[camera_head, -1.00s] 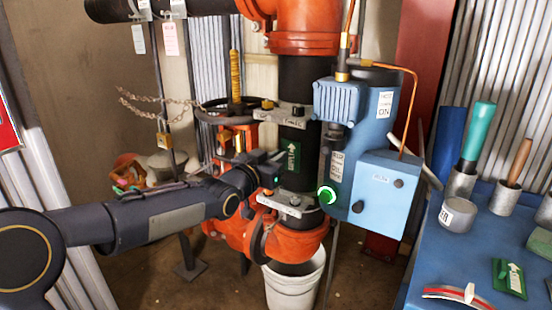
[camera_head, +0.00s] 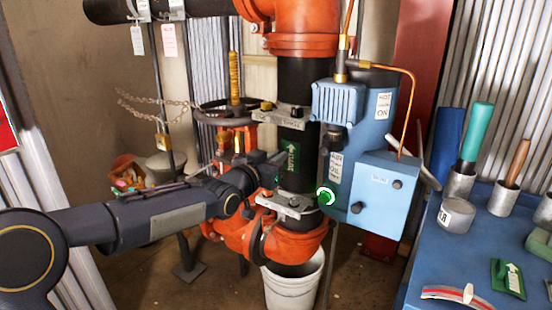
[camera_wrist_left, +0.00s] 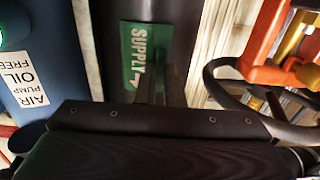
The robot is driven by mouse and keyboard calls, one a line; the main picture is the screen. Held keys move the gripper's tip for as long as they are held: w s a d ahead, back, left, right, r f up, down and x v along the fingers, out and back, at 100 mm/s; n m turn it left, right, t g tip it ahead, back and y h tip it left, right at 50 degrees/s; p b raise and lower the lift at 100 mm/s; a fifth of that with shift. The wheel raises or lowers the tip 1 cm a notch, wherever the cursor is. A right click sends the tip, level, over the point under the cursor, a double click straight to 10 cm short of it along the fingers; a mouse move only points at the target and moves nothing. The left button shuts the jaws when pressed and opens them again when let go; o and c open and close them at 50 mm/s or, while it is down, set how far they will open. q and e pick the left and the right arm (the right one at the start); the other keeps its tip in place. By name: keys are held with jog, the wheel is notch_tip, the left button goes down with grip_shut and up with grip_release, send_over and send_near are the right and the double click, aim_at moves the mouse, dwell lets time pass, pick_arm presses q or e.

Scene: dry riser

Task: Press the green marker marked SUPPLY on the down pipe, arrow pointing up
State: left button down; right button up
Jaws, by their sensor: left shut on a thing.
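The green marker (camera_head: 290,159) with white SUPPLY lettering lies against the black vertical down pipe (camera_head: 299,92), between two grey clamps. Its arrow is at the upper end and points up in the head view. The wrist view is upside down; there the marker (camera_wrist_left: 146,52) reads SUPPLY with the arrow at its lower end. My left gripper (camera_head: 272,163) reaches in from the left at the marker. In the wrist view its fingers (camera_wrist_left: 158,80) overlap the marker's lower right edge and are shut on it. Its contact with the pipe is partly hidden. My right gripper is not in view.
A blue air pump (camera_head: 382,185) stands close right of the pipe. A valve wheel (camera_head: 225,112) and orange pipework (camera_head: 290,240) are close by, with a white bucket (camera_head: 294,285) below. A blue bench (camera_head: 450,250) at right holds another green marker (camera_head: 507,278), cups and tools.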

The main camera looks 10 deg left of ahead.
pick_arm(q)
jog(key=c, duration=1.5)
grip_release()
jog(key=shift+o, duration=0.2)
jog(key=s+a+f+n+g+y, duration=0.1)
jog(key=s+a+f+g+y, duration=0.15)
jog(key=s, duration=0.55)
jog(key=s+a+f+n+g+y+p, duration=0.1)
jog(key=s+a+f+n+g, duration=0.2)
jog(key=s, duration=0.5)
jog(key=s+a+f+g+y, duration=0.1)
jog(key=s+a+f, duration=0.25)
jog(key=s, duration=0.45)
jog(key=s+d+f+n+g+h, duration=0.15)
jog(key=s+f, duration=0.25)
jog(key=s, duration=0.4)
jog(key=s+d+f+g, duration=0.2)
jog(key=s+f+g, duration=0.15)
jog(key=s, duration=0.45)
notch_tip(320, 180, up, 25)
jog(key=p, duration=2.6)
jog(key=shift+s+h+p, duration=0.25)
jog(key=shift+h+p, duration=0.05)
jog(key=shift+p, duration=0.1)
